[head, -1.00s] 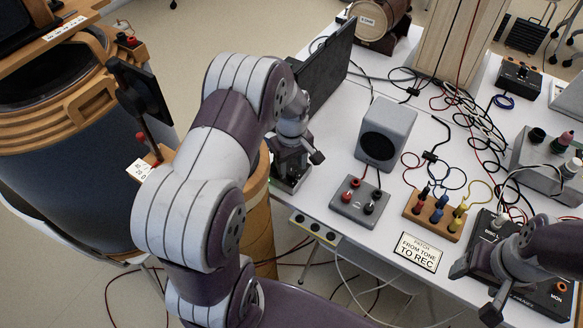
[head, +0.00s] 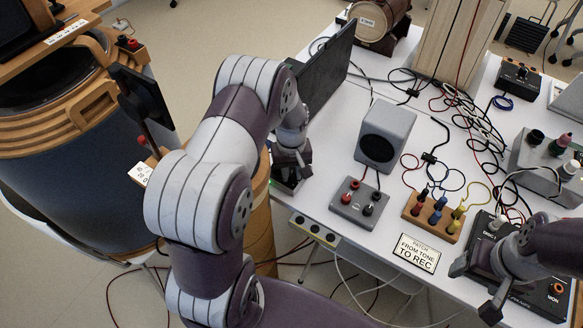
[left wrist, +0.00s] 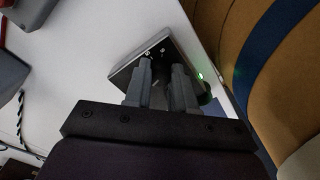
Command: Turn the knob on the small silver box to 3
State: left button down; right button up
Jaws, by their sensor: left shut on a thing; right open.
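The small silver box (left wrist: 150,62) shows in the left wrist view, with small dark marks on its top and a green light at its right edge. In the head view it (head: 288,186) sits at the table's left front edge, mostly covered by my arm. My left gripper (left wrist: 162,70) points down onto the box top and is shut on the knob between its fingertips. The fingers hide the knob and its pointer, so I cannot tell its setting. In the head view my left gripper (head: 291,160) is over the box. My right gripper (head: 478,287) is open, over the black unit at the right.
A grey speaker (head: 386,135), a grey terminal box (head: 360,203) and a wooden patch block (head: 432,214) stand right of the silver box. A dark upright panel (head: 326,72) rises behind it. A large wood-rimmed drum (head: 75,150) is at the left. Cables cover the table's right half.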

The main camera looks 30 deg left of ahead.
pick_arm(q)
jog(key=shift+m, duration=0.6)
jog(key=c, duration=0.9)
grip_release()
jog(key=shift+c, duration=0.2)
jog(key=shift+w+d, duration=0.1)
jog(key=shift+d, duration=0.05)
